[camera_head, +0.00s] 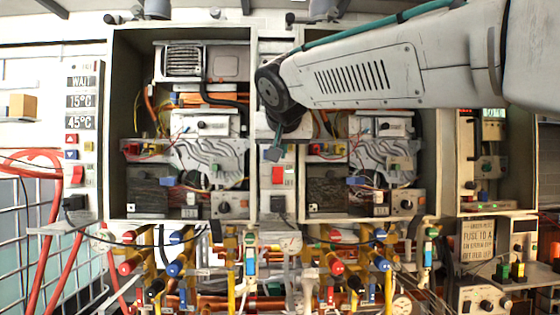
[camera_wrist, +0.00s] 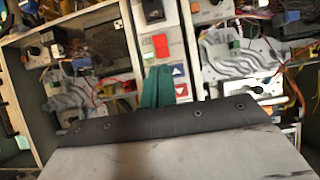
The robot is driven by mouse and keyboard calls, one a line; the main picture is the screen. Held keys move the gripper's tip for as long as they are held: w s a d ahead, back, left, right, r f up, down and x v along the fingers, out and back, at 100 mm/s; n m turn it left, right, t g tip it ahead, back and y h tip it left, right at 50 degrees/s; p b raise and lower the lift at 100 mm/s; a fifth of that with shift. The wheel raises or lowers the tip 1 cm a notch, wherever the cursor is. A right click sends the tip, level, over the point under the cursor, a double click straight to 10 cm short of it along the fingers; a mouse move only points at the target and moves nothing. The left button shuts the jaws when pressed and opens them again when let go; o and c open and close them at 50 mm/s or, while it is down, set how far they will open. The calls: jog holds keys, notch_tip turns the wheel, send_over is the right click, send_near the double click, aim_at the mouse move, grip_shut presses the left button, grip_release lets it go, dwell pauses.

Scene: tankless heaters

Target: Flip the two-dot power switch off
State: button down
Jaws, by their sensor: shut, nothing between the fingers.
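A red power switch (camera_head: 278,174) sits on the narrow white panel between the two open heater cabinets. It also shows in the wrist view (camera_wrist: 161,45), just beyond my fingertips. Another red switch (camera_head: 78,174) is on the left panel. Dot marks are too small to read on either, so I cannot tell which has two dots. My gripper (camera_head: 275,153) is in front of the middle panel, just above its red switch. Its green fingers (camera_wrist: 158,72) are shut and empty. They appear apart from the switch, though contact is hard to judge.
Red and blue arrow buttons (camera_wrist: 180,78) are beside my fingers. A black plug (camera_wrist: 153,10) is on the same panel. Open cabinets with wires flank it, the left one (camera_head: 118,90) included. Pipes and coloured valves (camera_head: 180,268) run below. My arm covers the upper right cabinet.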

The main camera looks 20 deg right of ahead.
aim_at(278, 180)
jog(key=x, duration=1.2)
jog(key=shift+w+d+f, duration=0.15)
jog(key=shift+w+d, duration=0.05)
jog(key=shift+w, duration=0.05)
jog(key=shift+w+f, duration=0.2)
jog(key=shift+f, duration=0.1)
jog(key=shift+r, duration=0.15)
jog(key=shift+r, duration=0.85)
jog(key=shift+s+r, duration=0.15)
jog(key=shift+s, duration=0.1)
jog(key=v, duration=1.3)
jog(key=shift+a, duration=0.25)
jog(key=shift+s, duration=0.15)
